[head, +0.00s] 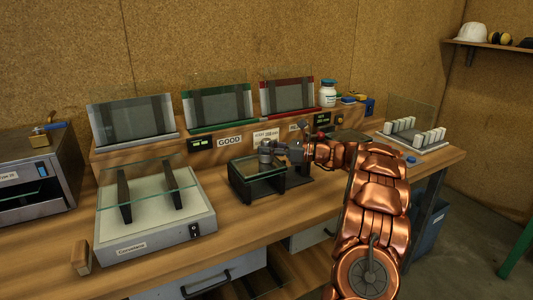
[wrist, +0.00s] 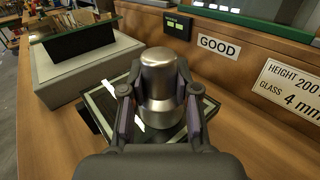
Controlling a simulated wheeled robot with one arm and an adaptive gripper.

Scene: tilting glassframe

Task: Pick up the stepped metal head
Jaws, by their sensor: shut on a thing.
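The stepped metal head (wrist: 158,75) is a shiny grey cylinder, with a rounded narrower top above a wider lower part in the wrist view. My gripper (wrist: 158,98) is shut on it, one finger on each side. The head also shows in the head view (head: 266,147), small, at the end of my copper arm. My gripper (head: 281,149) is there at the right of it. The head is above a dark glass-topped stand (head: 258,181). I cannot tell whether it touches the glass.
A grey box with upright glass holders (head: 150,221) stands left of the stand. A shelf with framed glass panels (head: 218,105) runs behind, with a GOOD label (head: 229,141) on its front. A rack of white blocks (head: 415,138) is at the right. The bench front is mostly clear.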

